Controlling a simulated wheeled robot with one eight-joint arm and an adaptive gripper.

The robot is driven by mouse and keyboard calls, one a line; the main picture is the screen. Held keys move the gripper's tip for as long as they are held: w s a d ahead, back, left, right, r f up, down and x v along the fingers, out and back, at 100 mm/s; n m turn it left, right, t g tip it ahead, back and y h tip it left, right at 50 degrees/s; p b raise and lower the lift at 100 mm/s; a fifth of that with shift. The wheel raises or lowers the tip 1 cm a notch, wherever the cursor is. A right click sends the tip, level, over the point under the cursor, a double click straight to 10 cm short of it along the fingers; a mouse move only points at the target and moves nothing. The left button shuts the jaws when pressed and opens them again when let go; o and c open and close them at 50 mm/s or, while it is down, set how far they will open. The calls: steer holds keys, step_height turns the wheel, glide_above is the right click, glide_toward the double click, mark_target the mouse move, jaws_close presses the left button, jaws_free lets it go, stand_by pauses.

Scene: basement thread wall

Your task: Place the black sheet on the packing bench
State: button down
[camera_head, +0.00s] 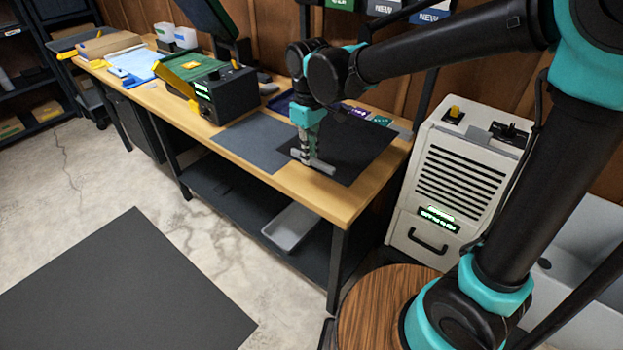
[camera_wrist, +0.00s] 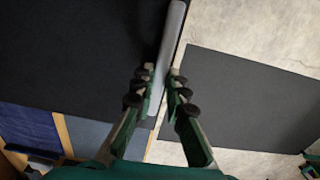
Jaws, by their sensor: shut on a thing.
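My gripper (camera_head: 312,158) is over the right part of the packing bench (camera_head: 342,203). Its fingers (camera_wrist: 158,92) are closed on the pale grey bar along one edge of the black sheet; the bar shows between them in the wrist view. The black sheet (camera_head: 349,160) spreads flat from the gripper over the bench's right end. It fills the upper left of the wrist view (camera_wrist: 75,55). I cannot tell whether it touches the bench top. A dark grey mat (camera_head: 250,138) lies on the bench just left of it, partly covered in the wrist view.
A black-and-yellow machine (camera_head: 228,95) stands left of the mat, with bins and blue cloth farther left. A pale vented cabinet (camera_head: 455,180) stands close to the bench's right end. A grey tray (camera_head: 291,228) sits on the lower shelf. A dark floor mat (camera_head: 125,290) lies in front.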

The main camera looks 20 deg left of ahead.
step_height(320, 180, down, 10)
steer(key=shift+r, duration=0.1)
stand_by(0.4)
steer(key=c, duration=1.5)
jaws_free()
steer(key=shift+c, duration=0.2)
step_height(320, 180, up, 12)
